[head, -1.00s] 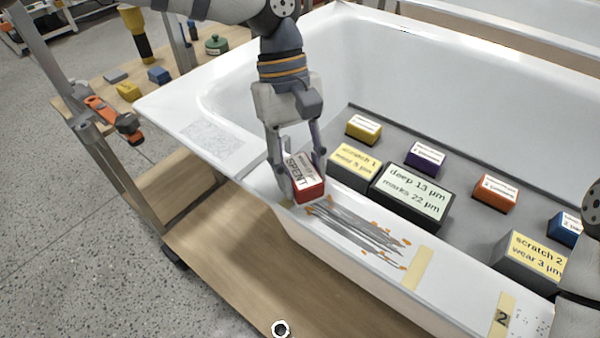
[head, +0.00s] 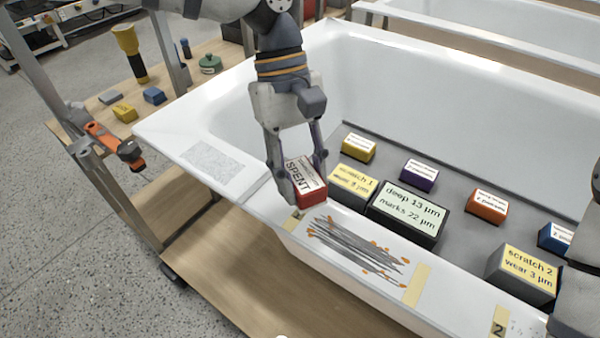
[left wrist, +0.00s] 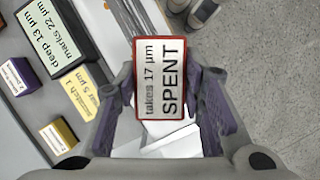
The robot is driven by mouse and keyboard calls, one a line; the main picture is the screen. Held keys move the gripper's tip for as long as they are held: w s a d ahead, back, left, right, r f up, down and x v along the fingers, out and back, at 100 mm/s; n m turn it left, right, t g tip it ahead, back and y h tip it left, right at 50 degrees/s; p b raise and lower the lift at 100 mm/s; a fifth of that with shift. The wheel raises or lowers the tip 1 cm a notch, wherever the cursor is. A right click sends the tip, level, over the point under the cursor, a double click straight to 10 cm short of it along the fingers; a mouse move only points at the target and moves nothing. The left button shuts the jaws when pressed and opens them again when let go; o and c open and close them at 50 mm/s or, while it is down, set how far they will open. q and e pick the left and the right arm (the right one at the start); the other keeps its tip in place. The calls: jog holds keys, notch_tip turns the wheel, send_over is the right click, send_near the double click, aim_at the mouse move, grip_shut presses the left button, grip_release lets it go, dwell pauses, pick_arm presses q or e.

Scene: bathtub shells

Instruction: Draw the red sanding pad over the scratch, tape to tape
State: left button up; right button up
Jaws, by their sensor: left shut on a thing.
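The red sanding pad (head: 313,198) is held between the fingers of my left gripper (head: 298,180). Its white label reads SPENT, and in the left wrist view the pad (left wrist: 165,80) also reads "takes 17 µm". The scratch (head: 350,243) is a band of grey streaks with orange flecks along the tub's near rim. One tape strip (head: 292,222) lies at its left end, partly hidden near the pad. The other tape strip (head: 416,285) lies at its right end. The pad is at the left end; I cannot tell whether it touches the rim. My right gripper is out of view.
Yellow (head: 358,148), purple (head: 419,176), orange (head: 486,206) and blue (head: 556,238) pads lie farther back. A "scratch 2" block (head: 524,276) is right.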

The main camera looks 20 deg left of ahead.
pick_arm(q)
jog(key=shift+r, duration=0.7)
jog(key=a+f+m+y, duration=0.1)
jog(key=a+f+m, duration=0.1)
jog(key=m, duration=0.1)
jog(key=s+a+f+m+y, duration=0.1)
jog(key=a+m, duration=0.1)
jog(key=a, duration=0.1)
jog(key=s+a+f+m+g+y, duration=0.1)
jog(key=a+f+m, duration=0.1)
jog(key=a+m, duration=0.1)
jog(key=shift+a+f+m, duration=0.2)
jog(key=shift+f+m, duration=0.1)
jog(key=shift+f, duration=0.05)
dwell(1.9)
